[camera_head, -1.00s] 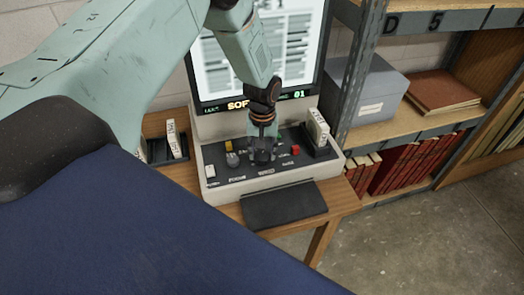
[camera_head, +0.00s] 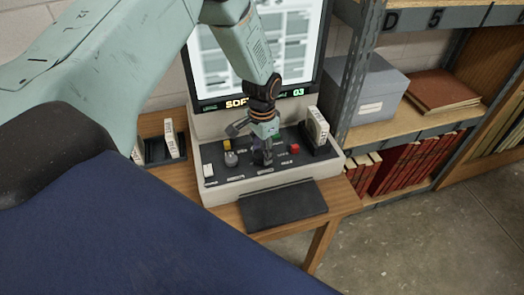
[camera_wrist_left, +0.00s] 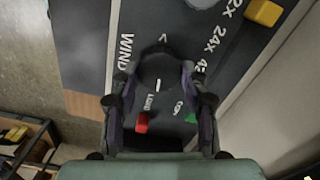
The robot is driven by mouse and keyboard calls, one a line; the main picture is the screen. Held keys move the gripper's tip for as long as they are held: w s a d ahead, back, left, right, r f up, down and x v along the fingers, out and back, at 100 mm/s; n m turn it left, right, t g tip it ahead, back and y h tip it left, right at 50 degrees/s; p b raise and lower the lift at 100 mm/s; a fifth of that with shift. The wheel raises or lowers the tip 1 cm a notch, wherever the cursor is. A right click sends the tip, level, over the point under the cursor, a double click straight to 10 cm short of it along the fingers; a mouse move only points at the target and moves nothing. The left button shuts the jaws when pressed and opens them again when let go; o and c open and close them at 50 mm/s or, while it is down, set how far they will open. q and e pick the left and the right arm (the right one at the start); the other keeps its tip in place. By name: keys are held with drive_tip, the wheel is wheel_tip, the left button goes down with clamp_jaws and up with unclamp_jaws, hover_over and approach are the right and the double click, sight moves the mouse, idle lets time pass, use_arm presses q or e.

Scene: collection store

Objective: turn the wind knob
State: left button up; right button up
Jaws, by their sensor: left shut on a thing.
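The wind knob (camera_wrist_left: 160,68) is a round black knob with a white mark, beside the printed word WIND in the left wrist view. My left gripper (camera_wrist_left: 160,78) has a finger on each side of it and is shut on it. In the head view my left gripper (camera_head: 263,158) points down onto the reader's sloped control panel (camera_head: 285,174) and mostly hides the knob. The screen (camera_head: 260,48) above shows a blurred page, with a green 03 in its lower strip. My right gripper is not in view.
A red button (camera_head: 294,148), a yellow button (camera_head: 227,144) and a grey knob (camera_head: 231,159) are close to the gripper. White boxes (camera_head: 317,126) stand at the panel's right end. A metal shelf (camera_head: 352,85) rises to the right. A dark pad (camera_head: 284,207) lies in front.

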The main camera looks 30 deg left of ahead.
use_arm(q)
drive_tip(key=m, duration=0.3)
drive_tip(key=shift+s+m+b, duration=0.1)
drive_tip(key=shift+m+b, duration=0.25)
drive_tip(key=shift+m, duration=0.05)
drive_tip(key=shift+m+b, duration=0.3)
drive_tip(key=shift+m, duration=1.6)
drive_tip(key=o, duration=1.1)
drive_tip(key=shift+s, duration=0.1)
drive_tip(key=shift+o, duration=0.2)
